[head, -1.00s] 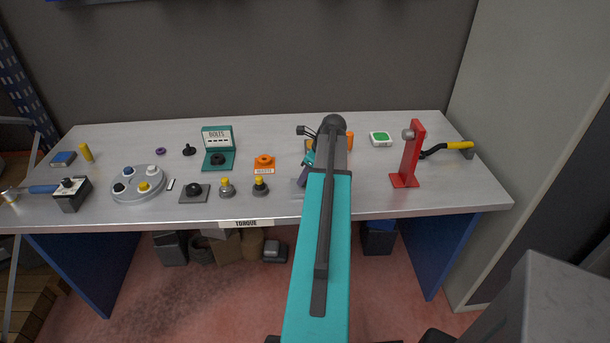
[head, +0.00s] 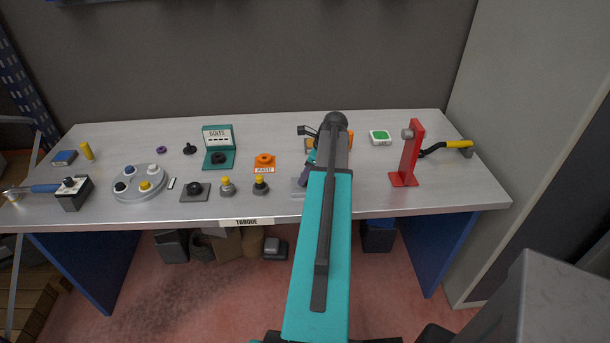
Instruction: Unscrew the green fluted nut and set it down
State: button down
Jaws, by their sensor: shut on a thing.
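My teal arm reaches up over the table from the bottom centre of the head view and bends at a dark joint above the back of the table. A small teal and purple part of my wrist shows just left of the arm. My gripper's fingers are hidden behind the arm, so I cannot see what is between them.
Left are an orange holder (head: 264,163), a teal bolts box (head: 218,148) and a round grey tray (head: 137,184).

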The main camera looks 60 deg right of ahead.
jog(key=c, duration=2.5)
grip_release()
jog(key=shift+r+n+p, duration=0.1)
jog(key=shift+n+p, duration=0.4)
jog(key=shift+n, duration=0.2)
jog(key=shift+c, duration=0.2)
jog(key=shift+y, duration=0.3)
jog(key=shift+n, duration=0.3)
jog(key=shift+o, duration=0.2)
jog(key=shift+d+n+g+p, duration=0.1)
jog(key=shift+n+g+p, duration=0.2)
jog(key=shift+n+p, duration=0.2)
jog(key=shift+n+y, duration=0.3)
jog(key=shift+s, duration=0.1)
